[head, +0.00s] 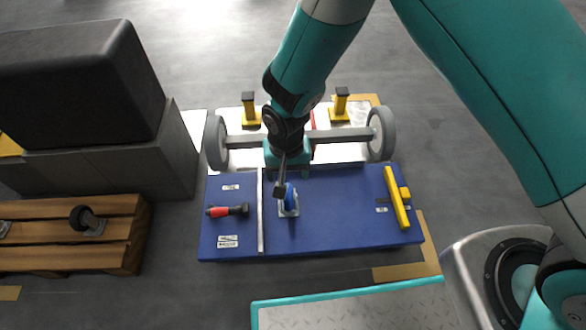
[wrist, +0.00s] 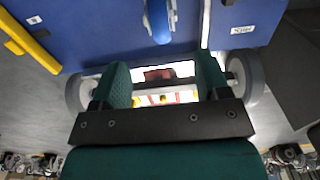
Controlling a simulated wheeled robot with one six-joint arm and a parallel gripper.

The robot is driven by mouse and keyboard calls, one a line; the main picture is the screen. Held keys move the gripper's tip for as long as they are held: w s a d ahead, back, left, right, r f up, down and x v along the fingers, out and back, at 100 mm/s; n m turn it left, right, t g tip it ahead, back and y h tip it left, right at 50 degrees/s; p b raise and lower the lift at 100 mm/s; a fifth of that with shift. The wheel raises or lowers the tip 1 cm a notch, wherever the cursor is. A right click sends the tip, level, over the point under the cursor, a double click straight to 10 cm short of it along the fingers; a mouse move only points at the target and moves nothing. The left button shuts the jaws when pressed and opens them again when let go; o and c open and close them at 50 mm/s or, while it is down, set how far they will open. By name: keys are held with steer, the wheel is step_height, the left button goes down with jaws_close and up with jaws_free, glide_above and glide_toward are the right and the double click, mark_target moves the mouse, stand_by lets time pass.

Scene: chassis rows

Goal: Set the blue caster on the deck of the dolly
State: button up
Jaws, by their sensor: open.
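The blue caster (head: 291,197) stands on a blue board (head: 330,233), right of a pale divider strip, with its light metal plate showing. In the wrist view the blue caster (wrist: 160,22) is at the top edge, partly cut off, and apart from the fingers. My gripper (head: 288,155) is over the board's far edge, just beyond the caster; in the wrist view its green fingers (wrist: 163,78) are spread and empty. A slatted wooden platform (head: 60,256) at the left may be the dolly; I cannot tell for sure.
A dark caster (head: 82,217) lies on the wooden platform. A red-and-black tool (head: 228,210) and a yellow bar (head: 396,198) lie on the board. Behind it are an axle with grey wheels (head: 381,134) and yellow stands (head: 341,104). A dark block (head: 75,85) stands on a grey box.

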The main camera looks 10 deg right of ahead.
steer(key=s+d+r+n+y, duration=0.1)
steer(key=d+r, duration=0.1)
steer(key=r, duration=0.7)
steer(key=s+d+r+n+y, duration=0.1)
steer(key=s+d+r, duration=0.1)
steer(key=r, duration=0.8)
steer(key=s+d+r+n+y, duration=0.2)
steer(key=s+d+r+n, duration=0.3)
steer(key=s+r, duration=0.7)
steer(key=s+d, duration=0.1)
steer(key=d, duration=0.1)
steer(key=shift+s+d+r+n, duration=0.25)
steer(key=shift+d+r+n, duration=0.05)
steer(key=shift+d, duration=0.05)
